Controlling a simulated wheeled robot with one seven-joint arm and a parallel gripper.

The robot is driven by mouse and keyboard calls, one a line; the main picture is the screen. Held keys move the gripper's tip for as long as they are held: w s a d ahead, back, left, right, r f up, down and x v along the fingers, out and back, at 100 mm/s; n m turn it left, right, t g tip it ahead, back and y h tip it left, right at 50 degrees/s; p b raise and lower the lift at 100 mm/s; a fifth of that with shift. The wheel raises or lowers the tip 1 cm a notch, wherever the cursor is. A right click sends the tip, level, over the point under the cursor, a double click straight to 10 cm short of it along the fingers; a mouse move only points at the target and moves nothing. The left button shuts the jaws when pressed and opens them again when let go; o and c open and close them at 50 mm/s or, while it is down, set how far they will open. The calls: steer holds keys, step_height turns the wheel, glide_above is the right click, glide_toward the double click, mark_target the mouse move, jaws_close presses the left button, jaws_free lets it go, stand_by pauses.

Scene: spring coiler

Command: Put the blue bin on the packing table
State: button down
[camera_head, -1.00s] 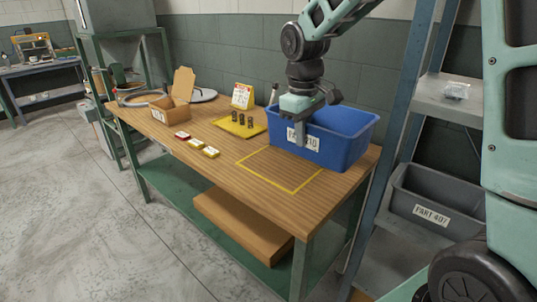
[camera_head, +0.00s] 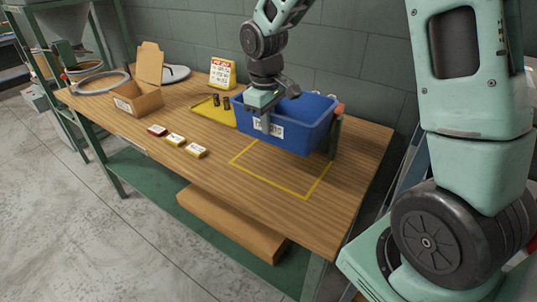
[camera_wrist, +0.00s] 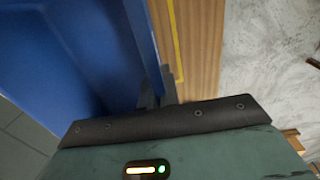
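The blue bin (camera_head: 293,132) with a white label is over the packing table (camera_head: 352,185), a wooden top on a green frame. The bin appears to overlap the rear of a yellow outlined rectangle (camera_head: 312,190); whether its base touches the wood I cannot tell. My gripper (camera_head: 265,118) comes down from above at the bin's labelled front wall and is shut on it. In the wrist view my gripper (camera_wrist: 160,90) has the blue bin (camera_wrist: 95,50) wall at its fingers, with the table wood (camera_wrist: 203,45) beyond.
A yellow tray (camera_head: 212,112) with dark parts lies close left of the bin, before a sign (camera_head: 222,73). Several small boxes (camera_head: 175,140) and an open carton (camera_head: 137,98) lie farther left. An orange-tipped object (camera_head: 339,109) stands right of the bin. The front table strip is clear.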

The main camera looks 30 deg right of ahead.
step_height(320, 180, down, 11)
steer(key=shift+r, duration=0.2)
stand_by(0.3)
steer(key=shift+f, duration=0.15)
steer(key=c, duration=1.6)
jaws_free()
steer(key=shift+c, duration=0.2)
step_height(320, 180, up, 12)
steer(key=s+a+r+n, duration=0.1)
steer(key=s+a+r, duration=0.1)
steer(key=s+a, duration=0.65)
steer(key=s+a+n, duration=0.1)
steer(key=s+a, duration=0.4)
steer(key=s, duration=0.3)
steer(key=s+a+n+y, duration=0.1)
steer(key=s+a, duration=0.4)
steer(key=s, duration=0.4)
steer(key=shift+s+a+r, duration=0.15)
steer(key=shift+a+r, duration=0.05)
steer(key=shift+a, duration=0.2)
